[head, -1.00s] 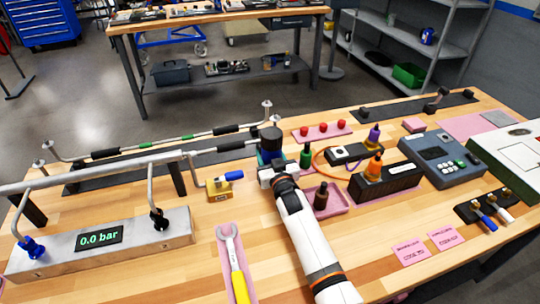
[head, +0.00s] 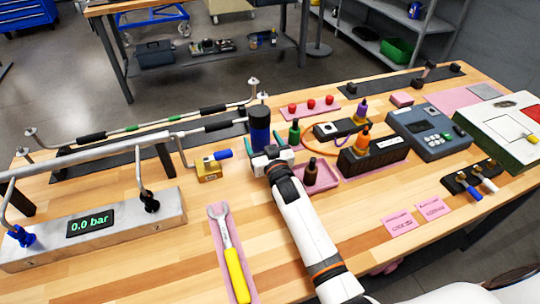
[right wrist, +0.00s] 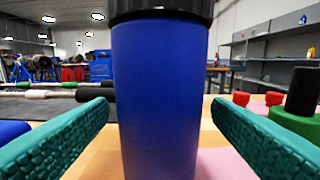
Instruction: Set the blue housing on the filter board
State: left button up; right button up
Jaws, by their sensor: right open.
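The blue housing (head: 260,130) is an upright blue cylinder with a black cap. It stands at the near right end of the pipe run in the head view, its base hidden by my gripper. My right gripper (head: 271,156) is open just in front of it. In the right wrist view the housing (right wrist: 158,95) fills the middle, between and beyond the open teal fingers of my right gripper (right wrist: 160,108). Gaps show on both sides. A dark flat board (head: 90,168) lies under the pipes; I cannot tell whether it is the filter board. My left gripper is out of view.
A yellow valve with a blue handle (head: 209,170) stands left of the housing. A green bottle (head: 294,134) and a pink tray (head: 325,180) with a dark bottle are close on the right. A yellow-handled wrench (head: 229,250) lies in front. Bare wood (head: 285,265) shows beside my arm.

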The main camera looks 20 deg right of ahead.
jog(key=s, duration=0.8)
jog(key=shift+s+d+b, duration=0.15)
jog(key=shift+b, duration=0.2)
